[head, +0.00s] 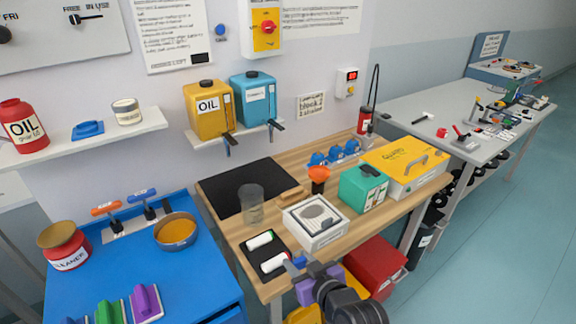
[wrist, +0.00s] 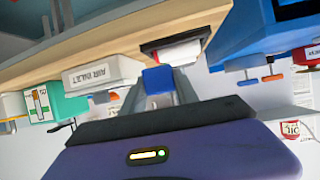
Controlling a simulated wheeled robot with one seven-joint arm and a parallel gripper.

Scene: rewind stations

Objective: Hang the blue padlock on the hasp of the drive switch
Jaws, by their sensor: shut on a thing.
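My gripper (head: 296,263) is low at the front edge of the wooden bench, beside the black tray with white rolls. In the wrist view, my gripper (wrist: 160,88) is shut on a small blue block, which looks like the body of the blue padlock (wrist: 158,79). Its shackle is not clear. A yellow switch panel with a red knob (head: 267,28), likely the drive switch, is high on the wall, far above and behind my gripper. Its hasp is too small to make out.
The wooden bench holds a clear beaker (head: 251,205), a white box (head: 316,222), a green box (head: 363,188) and a yellow case (head: 405,165). A wall shelf (head: 243,130) carries yellow and blue oil cans. A blue cabinet (head: 175,275) stands left. Floor is free at right.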

